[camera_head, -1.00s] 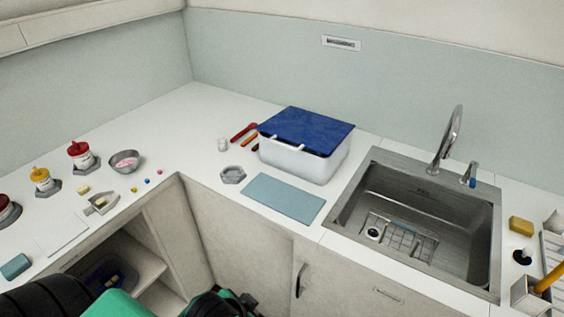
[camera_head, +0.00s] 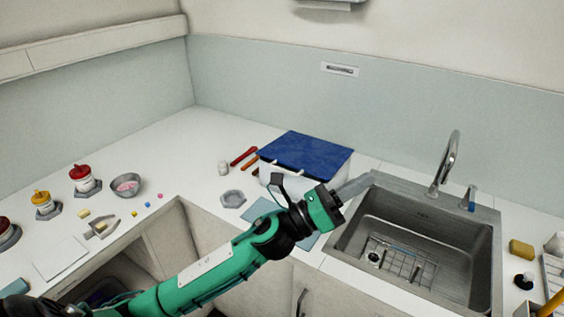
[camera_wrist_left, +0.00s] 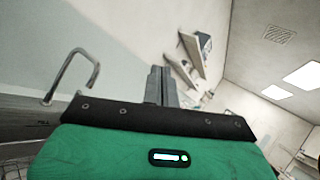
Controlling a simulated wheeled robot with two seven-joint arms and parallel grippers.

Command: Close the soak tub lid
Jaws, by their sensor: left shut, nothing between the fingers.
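The soak tub (camera_head: 273,174) is a white box on the counter near the corner. Its blue lid (camera_head: 306,152) lies over the top, nearly level, with two white tabs at its front edge. I cannot tell whether the lid sits fully down. My left gripper (camera_head: 356,186) is shut and empty, to the right of the tub's front and near the sink's left edge. My left arm hides part of the tub's front. In the left wrist view the shut fingers (camera_wrist_left: 158,85) show, but the tub does not. My right gripper is not in view.
The steel sink (camera_head: 422,235) with its tap (camera_head: 449,160) is right of the tub. A blue-grey mat (camera_head: 262,209) lies before the tub, partly under my arm. A grey hexagonal dish (camera_head: 232,198), red tool (camera_head: 243,156) and white jar (camera_head: 223,168) stand left of it.

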